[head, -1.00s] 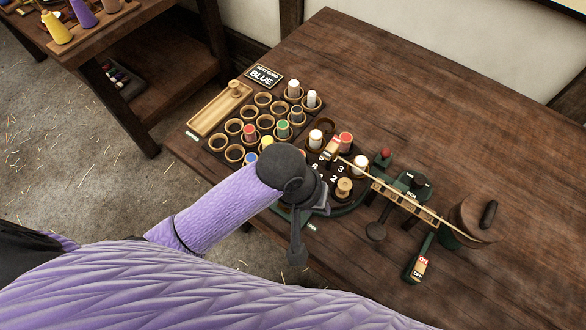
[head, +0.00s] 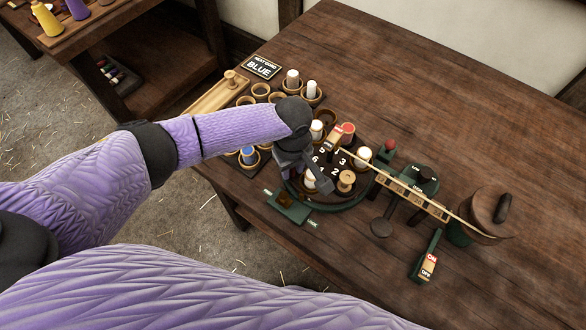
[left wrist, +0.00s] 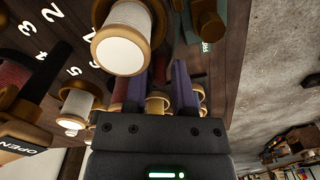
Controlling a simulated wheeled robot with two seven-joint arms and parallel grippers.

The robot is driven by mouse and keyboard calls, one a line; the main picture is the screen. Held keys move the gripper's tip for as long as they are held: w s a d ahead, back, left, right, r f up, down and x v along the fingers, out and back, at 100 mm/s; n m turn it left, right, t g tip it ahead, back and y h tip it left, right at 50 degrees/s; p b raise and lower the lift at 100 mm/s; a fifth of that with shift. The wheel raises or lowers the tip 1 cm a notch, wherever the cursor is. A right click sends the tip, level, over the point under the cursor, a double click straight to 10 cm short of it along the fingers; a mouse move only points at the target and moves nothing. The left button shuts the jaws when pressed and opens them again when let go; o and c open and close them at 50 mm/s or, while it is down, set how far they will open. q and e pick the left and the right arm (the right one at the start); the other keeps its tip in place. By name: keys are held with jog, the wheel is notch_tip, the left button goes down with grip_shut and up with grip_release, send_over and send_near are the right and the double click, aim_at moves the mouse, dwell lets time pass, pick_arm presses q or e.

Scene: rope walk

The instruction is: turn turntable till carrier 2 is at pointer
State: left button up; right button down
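The dark turntable (head: 328,160) with white numbers sits in a green base at the table's near-left part. A bare wooden spool (head: 346,181) stands beside the number 2, on the near right side. White-topped spools (head: 364,155) and a red one (head: 347,131) stand around the rim. I cannot make out the pointer for certain. My left gripper (head: 316,180) is over the turntable's left edge, close to a white-topped spool (head: 309,178). In the left wrist view its fingers (left wrist: 160,85) are apart with nothing visibly held; a white-ended spool (left wrist: 122,45) is close beside them. My right gripper is not in view.
A rack of rings (head: 262,90) with some spools lies left, partly behind my arm. A wooden rail (head: 410,197) runs from the turntable to a round wooden drum (head: 486,212). The table's right side is clear.

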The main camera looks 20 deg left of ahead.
pick_arm(q)
grip_shut()
dwell(1.4)
